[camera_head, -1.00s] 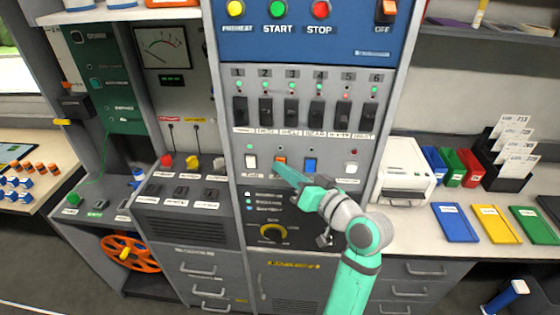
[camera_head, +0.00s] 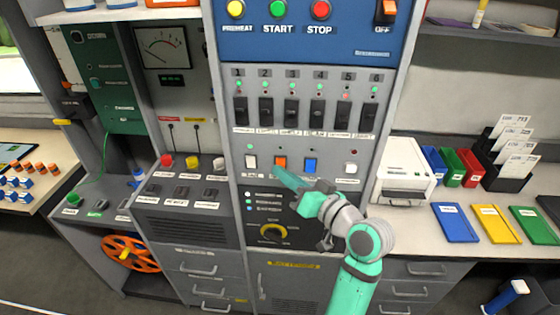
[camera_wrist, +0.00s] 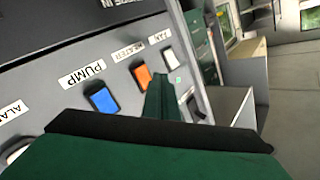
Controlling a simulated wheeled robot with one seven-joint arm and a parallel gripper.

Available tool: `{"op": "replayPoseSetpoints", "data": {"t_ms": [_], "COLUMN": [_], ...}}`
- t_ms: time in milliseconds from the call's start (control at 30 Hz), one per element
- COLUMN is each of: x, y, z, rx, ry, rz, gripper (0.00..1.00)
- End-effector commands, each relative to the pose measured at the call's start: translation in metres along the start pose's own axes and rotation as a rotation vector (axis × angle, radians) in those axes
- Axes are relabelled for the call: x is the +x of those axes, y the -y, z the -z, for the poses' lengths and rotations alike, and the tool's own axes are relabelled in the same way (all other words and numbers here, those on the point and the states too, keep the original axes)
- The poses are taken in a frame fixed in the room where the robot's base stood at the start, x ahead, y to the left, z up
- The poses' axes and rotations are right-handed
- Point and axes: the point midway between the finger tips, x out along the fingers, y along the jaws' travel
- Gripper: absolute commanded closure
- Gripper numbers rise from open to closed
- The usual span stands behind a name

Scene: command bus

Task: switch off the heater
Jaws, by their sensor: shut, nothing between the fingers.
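The heater switch (camera_head: 281,162) is an orange rocker in the lower row of the central panel, between a white switch (camera_head: 251,162) and a blue one (camera_head: 310,165). In the wrist view the orange switch (camera_wrist: 142,76) sits by a label reading HEATER (camera_wrist: 130,52). My gripper (camera_head: 280,172) is shut and empty, its tip just below the orange rocker. In the wrist view my green fingers (camera_wrist: 160,92) point at the panel beside the orange switch. I cannot tell whether the tip touches the panel. The small lamp above the orange switch looks dark; the one above the left white switch is green.
In the wrist view the neighbours are the FAN switch (camera_wrist: 170,60) and the PUMP switch (camera_wrist: 102,99). Several black breakers stand above, and a yellow-ringed knob (camera_head: 273,234) below. A white printer (camera_head: 405,170) stands to the right. The space in front of the panel is free.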

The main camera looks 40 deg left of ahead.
Motion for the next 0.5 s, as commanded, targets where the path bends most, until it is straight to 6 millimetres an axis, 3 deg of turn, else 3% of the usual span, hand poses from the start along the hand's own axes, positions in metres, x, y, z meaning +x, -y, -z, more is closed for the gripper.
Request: {"op": "replayPoseSetpoints", "data": {"t_ms": [500], "x": [-0.023], "y": [0.016], "z": [-0.017], "rx": [0.0], "ry": [0.0], "rz": [0.0], "gripper": [1.0]}}
